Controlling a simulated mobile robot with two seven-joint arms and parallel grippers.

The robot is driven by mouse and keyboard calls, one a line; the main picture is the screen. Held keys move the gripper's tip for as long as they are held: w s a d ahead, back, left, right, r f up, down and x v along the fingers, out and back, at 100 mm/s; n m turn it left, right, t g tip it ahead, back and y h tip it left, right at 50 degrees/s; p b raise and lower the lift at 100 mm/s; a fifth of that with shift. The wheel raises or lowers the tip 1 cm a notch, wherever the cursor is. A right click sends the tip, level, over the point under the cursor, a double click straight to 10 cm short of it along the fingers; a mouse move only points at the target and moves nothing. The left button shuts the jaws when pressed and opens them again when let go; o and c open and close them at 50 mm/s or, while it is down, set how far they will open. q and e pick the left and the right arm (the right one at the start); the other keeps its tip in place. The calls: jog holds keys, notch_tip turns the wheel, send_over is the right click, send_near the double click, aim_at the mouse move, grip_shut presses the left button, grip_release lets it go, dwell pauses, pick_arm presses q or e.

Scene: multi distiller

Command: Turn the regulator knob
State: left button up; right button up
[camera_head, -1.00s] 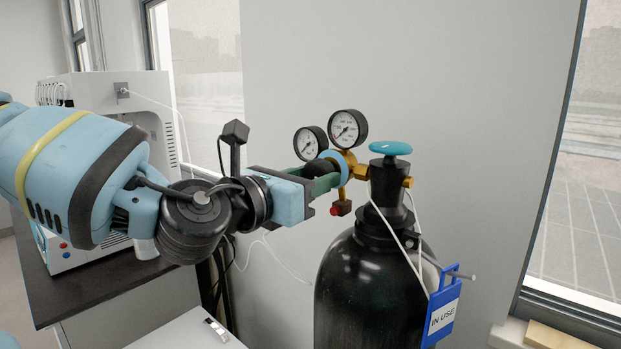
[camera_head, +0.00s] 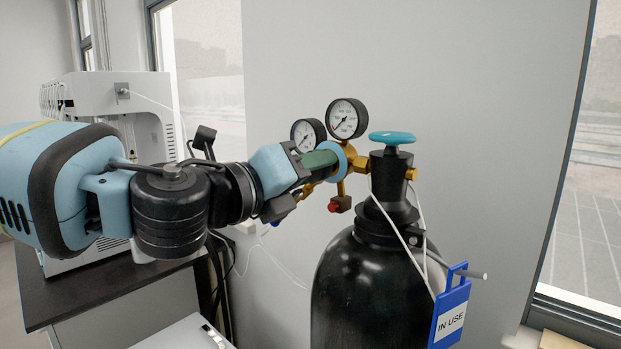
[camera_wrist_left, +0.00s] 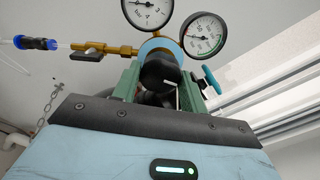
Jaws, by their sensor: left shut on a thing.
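The regulator sits on the side of a black gas cylinder (camera_head: 375,290), with two round gauges (camera_head: 346,118) above its brass body. The black regulator knob (camera_wrist_left: 160,72) shows in the left wrist view between the two green fingers, in front of a pale blue ring. My left gripper (camera_head: 322,160) is shut on the knob, its jaws rolled over at a tilt in the head view. In that view the fingers and the blue ring largely hide the knob. My right gripper is not in view.
A teal valve handwheel (camera_head: 392,138) tops the cylinder, close to the right of the regulator. A blue "IN USE" tag (camera_head: 450,315) hangs from it. A white instrument (camera_head: 105,110) stands on a dark bench at left. Thin cables hang along the wall.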

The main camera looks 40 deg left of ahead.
pick_arm(q)
jog(key=n+b, duration=0.3)
jog(key=n, duration=0.7)
jog(key=shift+r+n, duration=0.1)
jog(key=shift+n, duration=0.2)
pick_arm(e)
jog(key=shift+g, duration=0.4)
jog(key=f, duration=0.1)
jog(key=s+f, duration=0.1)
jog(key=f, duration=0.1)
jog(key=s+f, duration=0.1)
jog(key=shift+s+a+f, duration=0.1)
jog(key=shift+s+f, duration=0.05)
pick_arm(q)
jog(key=shift+n+b, duration=0.3)
jog(key=o, duration=1)
jog(key=shift+c, duration=0.2)
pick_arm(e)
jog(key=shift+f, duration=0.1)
